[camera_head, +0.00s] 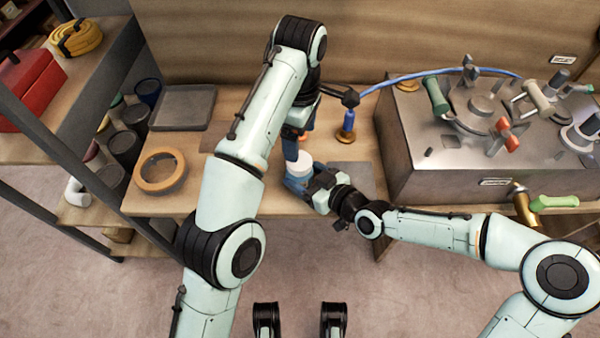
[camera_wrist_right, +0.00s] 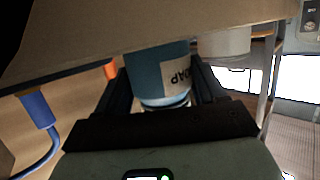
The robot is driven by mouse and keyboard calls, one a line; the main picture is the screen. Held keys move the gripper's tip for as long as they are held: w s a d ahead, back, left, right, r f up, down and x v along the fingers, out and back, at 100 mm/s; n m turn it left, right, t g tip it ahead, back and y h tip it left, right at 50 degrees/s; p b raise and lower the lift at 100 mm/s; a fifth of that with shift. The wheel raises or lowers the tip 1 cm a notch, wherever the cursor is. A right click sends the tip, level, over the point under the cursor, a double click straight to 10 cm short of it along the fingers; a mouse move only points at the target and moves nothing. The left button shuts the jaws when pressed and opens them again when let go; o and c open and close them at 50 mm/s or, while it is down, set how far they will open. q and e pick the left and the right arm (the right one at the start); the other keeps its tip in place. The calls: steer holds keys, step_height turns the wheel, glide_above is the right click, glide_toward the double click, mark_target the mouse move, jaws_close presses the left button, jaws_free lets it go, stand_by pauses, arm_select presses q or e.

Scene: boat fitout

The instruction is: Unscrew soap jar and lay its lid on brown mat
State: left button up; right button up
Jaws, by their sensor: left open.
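The soap jar (camera_wrist_right: 158,70) is a blue cylinder with a pale label reading SOAP. In the right wrist view it stands between the fingers of my right gripper (camera_wrist_right: 160,90), which are closed against its sides. In the head view my right gripper (camera_head: 302,187) holds it near the table's front edge, its white lid (camera_head: 302,162) on top. My left gripper (camera_head: 297,148) is open, pointing down just above the lid; whether it touches the lid I cannot tell. A flat grey-brown mat (camera_head: 356,174) lies just right of the jar, partly hidden by my right gripper.
A tan ring (camera_head: 160,171) and a grey tray (camera_head: 182,107) are on the table's left. A blue-handled tool on a hose (camera_head: 348,124) stands behind the mat. A large metal box (camera_head: 420,165) with fittings fills the right. A shelf rack is at far left.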

mark_target(299, 171)
arm_select(q)
steer(key=m, duration=1.3)
steer(key=shift+m, duration=0.3)
steer(key=m, duration=0.6)
steer(key=shift+m, duration=0.3)
steer(key=m, duration=1.2)
steer(key=shift+m, duration=0.4)
steer(key=m, duration=1.2)
steer(key=shift+a+f, duration=0.1)
steer(key=shift+f, duration=3.9)
